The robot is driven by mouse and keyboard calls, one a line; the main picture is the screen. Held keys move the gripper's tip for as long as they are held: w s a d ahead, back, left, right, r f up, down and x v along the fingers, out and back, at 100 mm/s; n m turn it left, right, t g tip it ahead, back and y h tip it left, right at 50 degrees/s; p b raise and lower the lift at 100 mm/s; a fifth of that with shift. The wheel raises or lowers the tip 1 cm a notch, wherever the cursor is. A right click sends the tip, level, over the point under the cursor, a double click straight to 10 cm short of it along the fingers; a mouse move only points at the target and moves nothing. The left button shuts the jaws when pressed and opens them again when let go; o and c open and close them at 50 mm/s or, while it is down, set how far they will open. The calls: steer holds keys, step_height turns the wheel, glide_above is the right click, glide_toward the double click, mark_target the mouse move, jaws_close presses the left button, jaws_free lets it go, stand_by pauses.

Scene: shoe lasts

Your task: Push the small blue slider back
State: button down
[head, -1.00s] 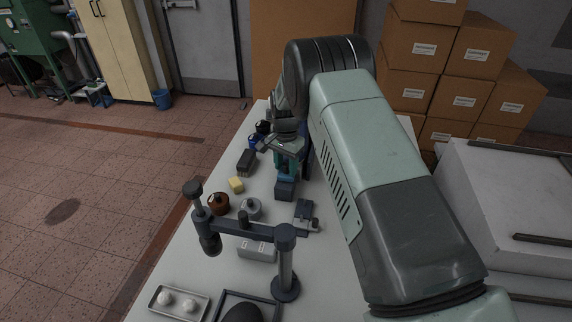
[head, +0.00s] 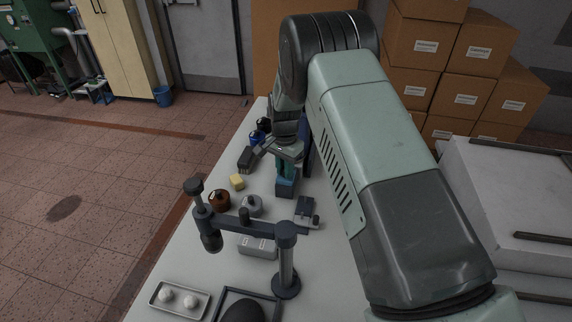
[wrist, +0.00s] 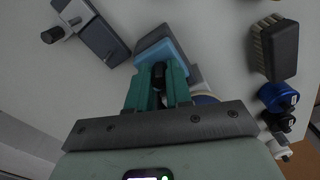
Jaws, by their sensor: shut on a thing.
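The small blue slider (head: 288,184) sits on a dark grey-blue base (head: 285,194) on the table, below my gripper. In the wrist view the slider (wrist: 165,53) lies just beyond my fingertips, with the base (wrist: 150,39) along its far side. My gripper (head: 287,172) points down, with its green fingers (wrist: 158,76) closed around a small dark piece at the slider. The fingers hide part of the slider, and how this piece joins it is hard to see.
A grey-blue block with a dark knob (head: 305,212) stands nearer the camera. A brush (head: 247,158), a yellow block (head: 237,181), a brown pot (head: 219,200) and a grey pot (head: 252,205) stand left. A post with a crossarm (head: 262,228) stands in front.

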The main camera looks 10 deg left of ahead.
steer(key=shift+s, duration=0.25)
steer(key=c, duration=1)
jaws_free()
steer(key=shift+c, duration=0.2)
step_height(320, 180, up, 11)
